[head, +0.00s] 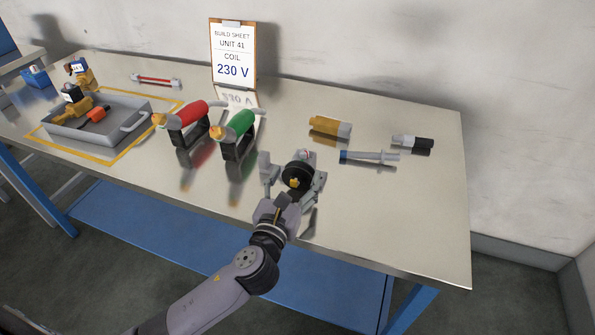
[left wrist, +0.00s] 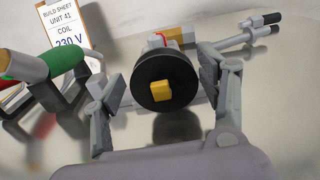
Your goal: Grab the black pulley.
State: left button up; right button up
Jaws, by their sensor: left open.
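The black pulley (left wrist: 150,72) is a round black disc with a yellow square hub, in the middle of the left wrist view. It also shows in the head view (head: 299,174) near the front of the table. My left gripper (head: 291,177) is open, with one finger on each side of the pulley. In the left wrist view, gaps show between the pulley and both fingers of my left gripper (left wrist: 165,88). A grey and white part with a red mark shows behind the disc. My right gripper is not in view.
Green (head: 239,124) and red (head: 187,115) handled tools stand left of my gripper. A blue-tipped syringe-like item (head: 370,157), a yellow cylinder (head: 329,126) and a black-and-white cylinder (head: 412,142) lie behind right. A grey tray (head: 137,124) is far left. The table's right front is clear.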

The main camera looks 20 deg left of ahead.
aim_at(302, 159)
pick_arm(q)
jog(key=shift+w, duration=0.5)
jog(key=w+b, duration=0.2)
jog(key=w, duration=0.2)
jog(key=shift+w, duration=0.3)
jog(key=shift+w+r, duration=0.1)
jog(key=shift+w, duration=0.15)
jog(key=shift+r, duration=0.1)
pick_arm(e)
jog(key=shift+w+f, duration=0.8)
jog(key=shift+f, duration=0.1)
pick_arm(q)
jog(key=shift+s, duration=0.1)
jog(key=shift+c, duration=0.2)
